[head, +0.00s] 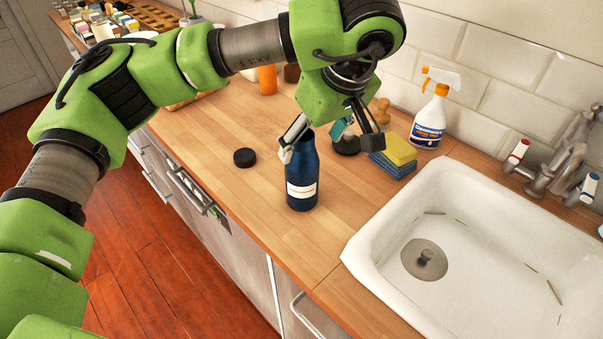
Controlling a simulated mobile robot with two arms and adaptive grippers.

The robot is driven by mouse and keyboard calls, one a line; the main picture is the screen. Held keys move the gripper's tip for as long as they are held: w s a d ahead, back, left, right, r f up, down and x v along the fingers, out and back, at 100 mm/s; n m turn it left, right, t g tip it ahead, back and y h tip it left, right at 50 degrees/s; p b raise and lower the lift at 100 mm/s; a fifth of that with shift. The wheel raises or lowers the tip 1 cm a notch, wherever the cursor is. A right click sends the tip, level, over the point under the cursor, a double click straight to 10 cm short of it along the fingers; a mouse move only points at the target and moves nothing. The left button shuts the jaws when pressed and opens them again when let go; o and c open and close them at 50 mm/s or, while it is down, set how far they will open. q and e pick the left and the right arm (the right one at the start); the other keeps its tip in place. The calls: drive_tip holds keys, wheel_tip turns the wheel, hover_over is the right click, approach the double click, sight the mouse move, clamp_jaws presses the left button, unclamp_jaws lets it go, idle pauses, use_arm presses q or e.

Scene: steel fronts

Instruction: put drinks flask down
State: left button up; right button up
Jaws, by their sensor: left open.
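The drinks flask (302,178) is dark blue with a white label and stands upright on the wooden counter (240,195), left of the sink. My left gripper (325,140) is over the flask's top from above. Its fingers are spread apart, one at the left of the flask's neck and the other to the right, clear of it. I cannot tell whether the left finger touches the flask. My right gripper is not in view.
A black round lid (245,157) lies left of the flask. Yellow and blue sponges (396,158), a spray bottle (430,118) and the white sink (400,215) are at the right. An orange container (267,80) stands behind. The counter's front is clear.

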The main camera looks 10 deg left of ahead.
sight(304, 159)
use_arm(q)
drive_tip(key=shift+x, duration=0.8)
drive_tip(key=p+x, duration=0.1)
drive_tip(key=x, duration=0.1)
drive_tip(key=p+x, duration=0.1)
drive_tip(key=x, duration=0.2)
drive_tip(key=shift+s+a, duration=0.1)
drive_tip(key=shift+s, duration=0.15)
drive_tip(key=shift+f, duration=0.25)
drive_tip(key=c, duration=1.5)
drive_tip(key=shift+w+r, duration=0.1)
drive_tip(key=shift+c, duration=0.7)
